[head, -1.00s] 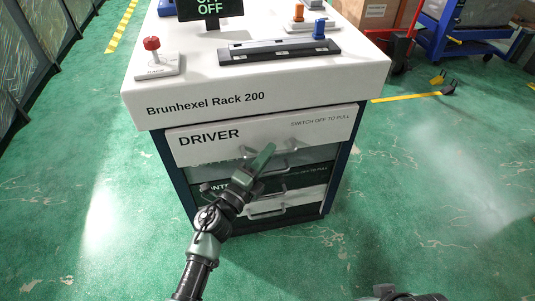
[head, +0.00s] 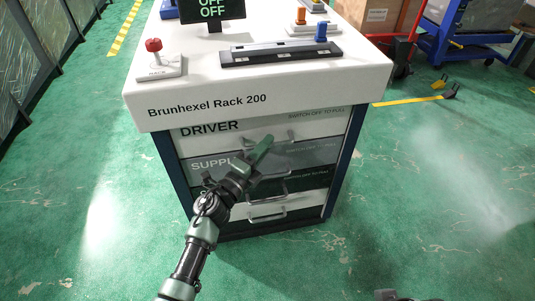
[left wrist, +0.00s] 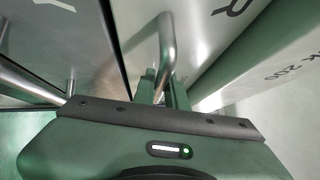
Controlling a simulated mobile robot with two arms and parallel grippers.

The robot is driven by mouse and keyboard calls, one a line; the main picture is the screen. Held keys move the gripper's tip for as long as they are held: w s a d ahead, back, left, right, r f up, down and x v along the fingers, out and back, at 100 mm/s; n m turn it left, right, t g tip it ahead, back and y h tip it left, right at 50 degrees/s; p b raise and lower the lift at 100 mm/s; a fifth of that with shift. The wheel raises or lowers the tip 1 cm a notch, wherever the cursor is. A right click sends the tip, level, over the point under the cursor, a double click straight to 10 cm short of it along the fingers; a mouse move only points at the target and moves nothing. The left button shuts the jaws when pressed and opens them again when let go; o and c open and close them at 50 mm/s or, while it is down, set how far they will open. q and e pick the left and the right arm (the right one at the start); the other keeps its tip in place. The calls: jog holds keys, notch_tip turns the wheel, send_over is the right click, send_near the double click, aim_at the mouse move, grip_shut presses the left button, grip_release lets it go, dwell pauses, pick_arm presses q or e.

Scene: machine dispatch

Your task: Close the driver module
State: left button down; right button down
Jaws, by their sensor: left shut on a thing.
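The driver module (head: 215,141) is the top drawer of the rack, with a white front marked DRIVER. Its front sits under the overhang of the rack top, flush or nearly flush with the drawers below; a small gap cannot be ruled out. My left gripper (head: 262,150) is shut on its metal handle (head: 283,141). In the left wrist view the handle (left wrist: 167,45) runs down to my left gripper (left wrist: 163,92), beside the driver front (left wrist: 205,30).
The supply drawer (head: 320,153) and lower drawers with handles are below.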

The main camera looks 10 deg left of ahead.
pick_arm(q)
jog(key=shift+w+a, duration=0.1)
jog(key=shift+a, duration=0.05)
jog(key=c, duration=1.5)
grip_release()
jog(key=shift+w, duration=0.1)
jog(key=shift+o, duration=0.2)
jog(key=v, duration=0.7)
jog(key=shift+s+a+p, duration=0.2)
jog(key=shift+s+p, duration=0.15)
